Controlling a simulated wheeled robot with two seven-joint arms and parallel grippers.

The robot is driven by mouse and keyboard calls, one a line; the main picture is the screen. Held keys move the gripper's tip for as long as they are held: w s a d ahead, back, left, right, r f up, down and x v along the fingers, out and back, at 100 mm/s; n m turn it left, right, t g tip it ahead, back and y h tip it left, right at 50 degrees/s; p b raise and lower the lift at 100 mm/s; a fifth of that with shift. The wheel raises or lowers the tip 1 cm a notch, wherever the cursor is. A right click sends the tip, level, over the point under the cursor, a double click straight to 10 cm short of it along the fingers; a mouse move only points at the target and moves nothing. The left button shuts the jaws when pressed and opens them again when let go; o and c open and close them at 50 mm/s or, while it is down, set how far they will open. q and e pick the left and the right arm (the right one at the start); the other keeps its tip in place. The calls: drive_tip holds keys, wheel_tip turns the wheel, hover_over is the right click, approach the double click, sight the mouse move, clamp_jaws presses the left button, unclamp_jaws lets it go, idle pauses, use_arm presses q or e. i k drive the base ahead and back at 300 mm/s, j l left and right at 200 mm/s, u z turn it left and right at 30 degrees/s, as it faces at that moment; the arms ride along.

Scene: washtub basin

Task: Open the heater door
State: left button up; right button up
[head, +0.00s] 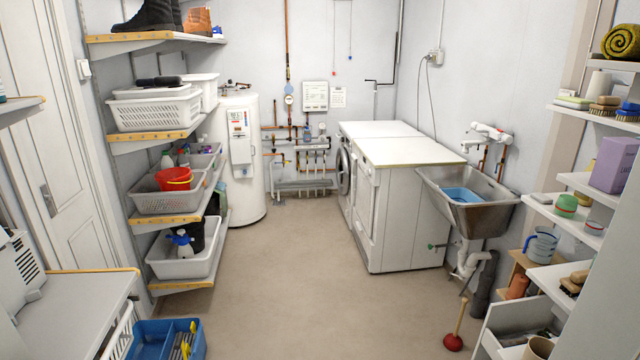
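A tall white cylindrical heater (247,200) stands upright at the back left of the room. A narrow white panel (240,150) with printed labels on its upper part is on the heater's front. It looks shut against the body, but it is too small and far to tell its edges or any handle. The heater's left side is partly hidden by shelves. Neither of my grippers shows in the head view.
Loaded shelves (158,136) line the left side. A blue crate (152,340) sits at the lower left. Two white machines (405,215), a metal basin (490,215) and a plunger (455,338) are on the right. The middle floor (300,270) is clear up to the heater.

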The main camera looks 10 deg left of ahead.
sight(241, 151)
drive_tip(key=i+l+u, duration=0.1)
drive_tip(key=i+u, duration=0.25)
drive_tip(key=i, duration=1.35)
drive_tip(key=i+l, duration=0.1)
drive_tip(key=i, duration=1.6)
drive_tip(key=i+j+u, duration=0.15)
drive_tip(key=i+u, duration=0.15)
drive_tip(key=i, duration=0.35)
drive_tip(key=i+u, duration=0.3)
drive_tip(key=i, duration=0.4)
drive_tip(key=i+l, duration=0.9)
drive_tip(key=i+l+u, duration=0.05)
drive_tip(key=l, duration=0.05)
